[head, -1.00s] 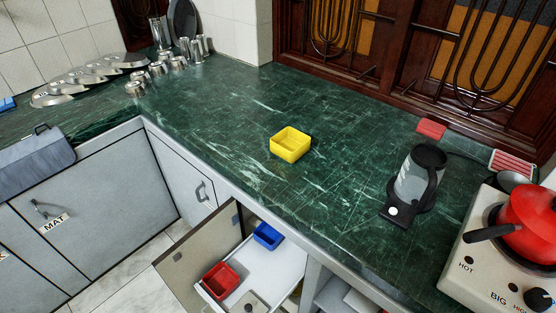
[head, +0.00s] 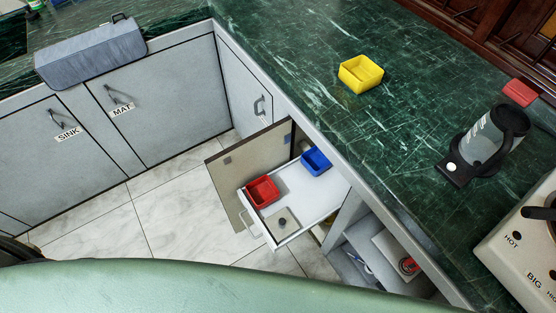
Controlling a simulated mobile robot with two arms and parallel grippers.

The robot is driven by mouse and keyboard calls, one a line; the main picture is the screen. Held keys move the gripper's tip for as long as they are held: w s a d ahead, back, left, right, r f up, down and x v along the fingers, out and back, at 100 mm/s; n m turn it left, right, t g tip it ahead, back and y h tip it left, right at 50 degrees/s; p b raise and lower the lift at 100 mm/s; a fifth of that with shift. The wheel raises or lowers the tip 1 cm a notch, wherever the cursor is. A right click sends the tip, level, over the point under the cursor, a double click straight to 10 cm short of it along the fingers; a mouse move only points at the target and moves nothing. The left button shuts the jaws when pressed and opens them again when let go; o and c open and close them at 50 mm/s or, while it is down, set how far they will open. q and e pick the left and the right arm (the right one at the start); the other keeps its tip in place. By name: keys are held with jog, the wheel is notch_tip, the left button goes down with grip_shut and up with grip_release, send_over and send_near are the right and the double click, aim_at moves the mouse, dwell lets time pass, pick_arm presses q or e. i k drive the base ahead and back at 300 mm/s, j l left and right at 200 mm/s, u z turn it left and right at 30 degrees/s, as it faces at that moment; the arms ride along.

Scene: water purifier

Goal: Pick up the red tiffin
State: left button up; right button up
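The red tiffin (head: 263,192), a small open square box, sits in the front left part of a pulled-out white drawer (head: 296,203) below the counter, in the head view. A similar blue box (head: 316,161) sits at the back of the same drawer. A similar yellow box (head: 360,74) stands on the green counter above. Neither of my grippers shows in the head view.
An open cabinet door (head: 240,170) stands left of the drawer. A small lidded item (head: 283,221) lies in the drawer's front. The tiled floor (head: 170,220) is clear.

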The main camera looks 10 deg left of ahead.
aim_at(262, 192)
jog(key=k+l, duration=0.2)
jog(key=l, duration=0.15)
jog(key=k+l+z, duration=0.1)
jog(key=l, duration=0.25)
jog(key=k+l, duration=0.25)
jog(key=k+l+z, duration=0.15)
jog(key=l, duration=0.3)
